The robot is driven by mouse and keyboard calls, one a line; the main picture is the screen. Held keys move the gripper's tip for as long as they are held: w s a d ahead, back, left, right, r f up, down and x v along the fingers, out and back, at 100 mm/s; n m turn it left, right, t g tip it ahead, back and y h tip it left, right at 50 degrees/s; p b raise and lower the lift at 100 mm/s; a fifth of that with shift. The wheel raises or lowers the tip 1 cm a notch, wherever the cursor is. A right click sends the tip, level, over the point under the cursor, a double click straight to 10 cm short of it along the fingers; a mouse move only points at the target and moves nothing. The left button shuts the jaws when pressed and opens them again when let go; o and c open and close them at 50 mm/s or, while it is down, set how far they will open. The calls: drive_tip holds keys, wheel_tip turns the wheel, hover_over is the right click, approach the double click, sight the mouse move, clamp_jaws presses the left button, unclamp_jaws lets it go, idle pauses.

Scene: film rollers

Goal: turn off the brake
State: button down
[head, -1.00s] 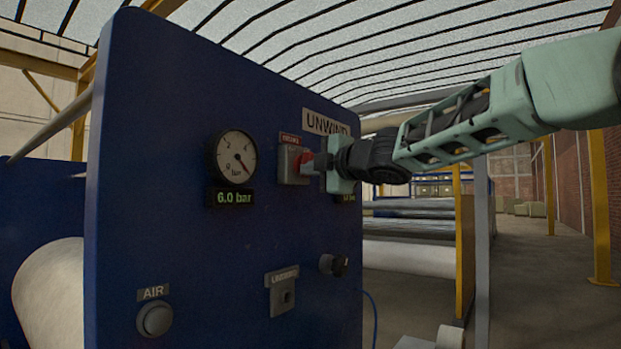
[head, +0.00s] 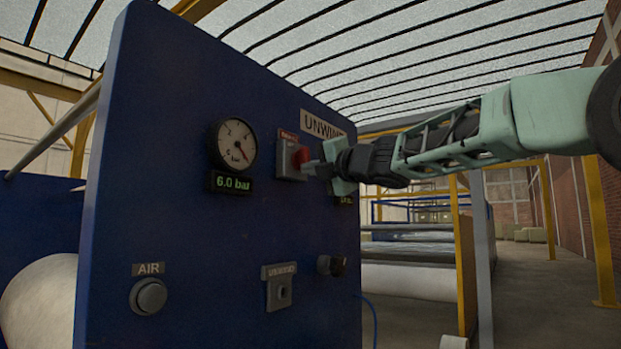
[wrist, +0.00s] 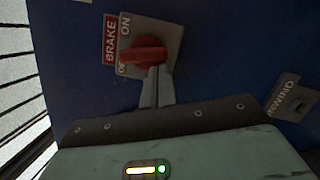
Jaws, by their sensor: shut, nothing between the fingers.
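The brake switch is a red rotary handle (head: 300,157) on a grey plate (head: 287,173) on the blue panel. In the wrist view the red handle (wrist: 143,53) lies crosswise, below the word ON on its plate (wrist: 165,35). A red BRAKE label (wrist: 110,40) is beside it. The other position word is mostly hidden by the handle. My gripper (head: 309,168) is at the switch, coming from the right. Its shut fingertips (wrist: 155,78) are at the lower edge of the handle in the wrist view; I cannot tell whether they touch it.
Open floor (head: 540,290) lies to the right.

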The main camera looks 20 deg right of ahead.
drive_tip(key=shift+w+d+f+n+y+b, duration=0.15)
drive_tip(key=shift+d+f+n+y+b, duration=0.05)
drive_tip(key=shift+n+b, duration=0.75)
drive_tip(key=shift+w+d+f+n+y+b, duration=0.1)
drive_tip(key=shift+d+f+n+y+b, duration=0.1)
drive_tip(key=shift+n+b, duration=0.75)
drive_tip(key=shift+w+d+n+b, duration=0.1)
drive_tip(key=shift+n+b, duration=0.35)
drive_tip(key=shift+n, duration=0.05)
drive_tip(key=shift+r+y, duration=0.1)
drive_tip(key=shift+y, duration=0.2)
drive_tip(key=shift+a+f+b, duration=0.2)
drive_tip(key=shift+f+b, duration=0.25)
drive_tip(key=s+d+f+b, duration=0.1)
drive_tip(key=s+f+b, duration=0.1)
drive_tip(key=s, duration=0.3)
drive_tip(key=s+d+f+b, duration=0.1)
drive_tip(key=s+b, duration=0.1)
drive_tip(key=s, duration=0.3)
drive_tip(key=shift+s+d+f, duration=0.25)
drive_tip(key=shift+s+f, duration=0.05)
drive_tip(key=shift+f, duration=0.05)
